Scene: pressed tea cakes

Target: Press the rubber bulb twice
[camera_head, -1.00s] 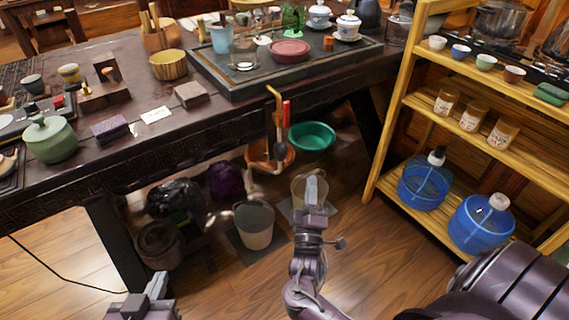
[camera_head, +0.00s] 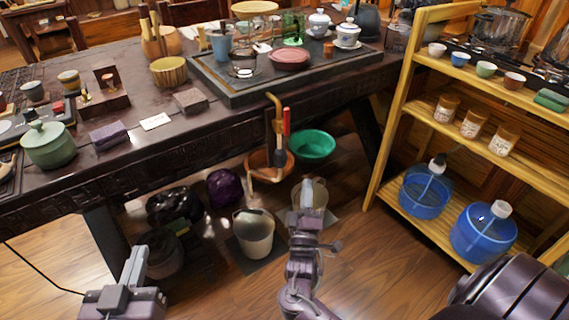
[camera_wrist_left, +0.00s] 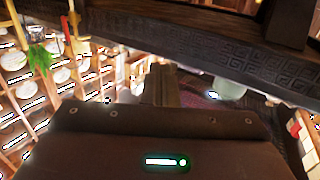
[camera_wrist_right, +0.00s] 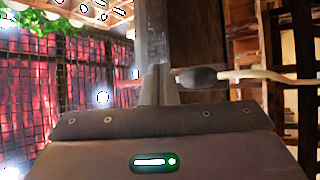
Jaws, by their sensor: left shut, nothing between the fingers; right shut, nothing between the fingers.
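My right gripper (camera_head: 307,188) is shut and empty, lower and to the right of the bulb in the head view; I see no clear contact. My left gripper (camera_head: 139,256) is shut and empty at the lower left, far from the bulb.
The dark table (camera_head: 150,180) carries a tea tray and pots. Below it are a green basin (camera_head: 311,145), a pale bucket (camera_head: 254,240) and dark bags. A wooden shelf (camera_head: 395,110) with blue water jugs (camera_head: 483,235) stands at right. Open floor lies in front.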

